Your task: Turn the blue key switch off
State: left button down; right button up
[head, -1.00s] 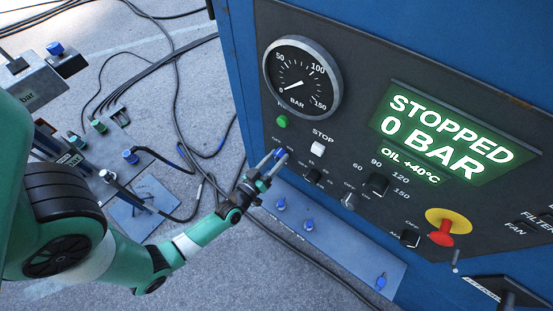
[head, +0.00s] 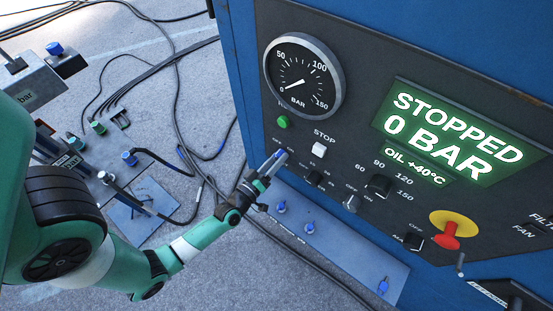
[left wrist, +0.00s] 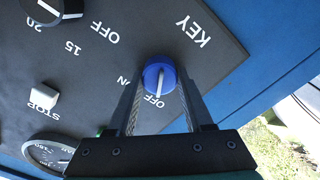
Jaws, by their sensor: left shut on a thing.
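The blue key switch (left wrist: 153,72) is a round blue knob with a white bar, on the dark panel under the KEY label. In the left wrist view its bar lies nearly upright, with its lower end by the OFF label; the ON label is to the left. My left gripper (left wrist: 160,88) is shut on the knob, one finger on each side. In the head view my left gripper (head: 277,157) is at the panel's lower left edge, and its fingers largely hide the knob. My right gripper is not in view.
The panel carries a pressure gauge (head: 302,78) at zero, a green button (head: 284,122), a white STOP button (head: 319,149), several black knobs and a red emergency knob (head: 449,238). The display (head: 448,133) reads STOPPED, 0 BAR. Cables lie on the floor.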

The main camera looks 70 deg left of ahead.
pick_arm(q)
jog(key=shift+c, duration=1.5)
grip_release()
jog(key=p+v, duration=0.1)
jog(key=v, duration=1)
jog(key=shift+s+p, duration=0.3)
jog(key=shift+p, duration=0.1)
jog(key=shift+d, duration=0.15)
